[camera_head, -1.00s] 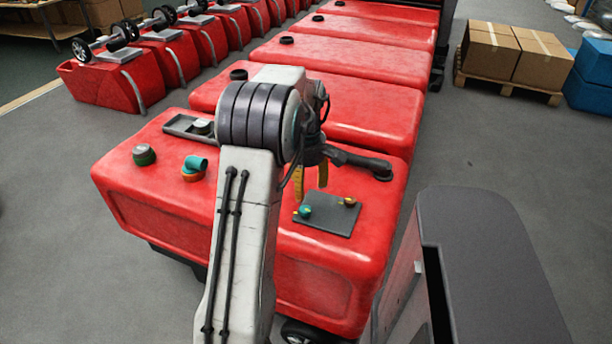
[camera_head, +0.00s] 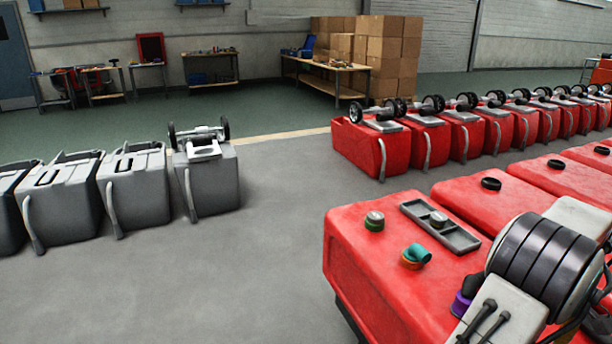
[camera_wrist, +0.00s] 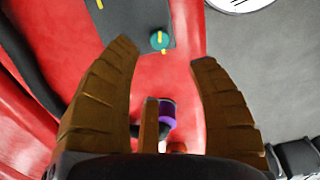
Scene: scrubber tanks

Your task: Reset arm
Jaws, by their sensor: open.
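My gripper (camera_wrist: 165,58) is open in the wrist view, its brown ridged fingers spread over the red tank (camera_wrist: 85,30). Nothing is held between the fingertips. A dark part with a purple ring (camera_wrist: 168,107) shows between the fingers, lower down; whether the gripper touches it I cannot tell. A teal knob with a yellow mark (camera_wrist: 158,42) sits on a grey plate (camera_wrist: 130,15) beyond the fingertips. In the head view my arm is at the lower right above the near red tank (camera_head: 400,310), and my gripper is out of frame.
On the near tank are a grey compartment tray (camera_head: 455,240), a green-banded cap (camera_head: 374,221) and a teal piece by an orange ring (camera_head: 411,264). A purple piece (camera_head: 461,303) lies beside my arm. Grey tanks (camera_head: 135,190) stand left. The floor (camera_head: 240,270) between is clear.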

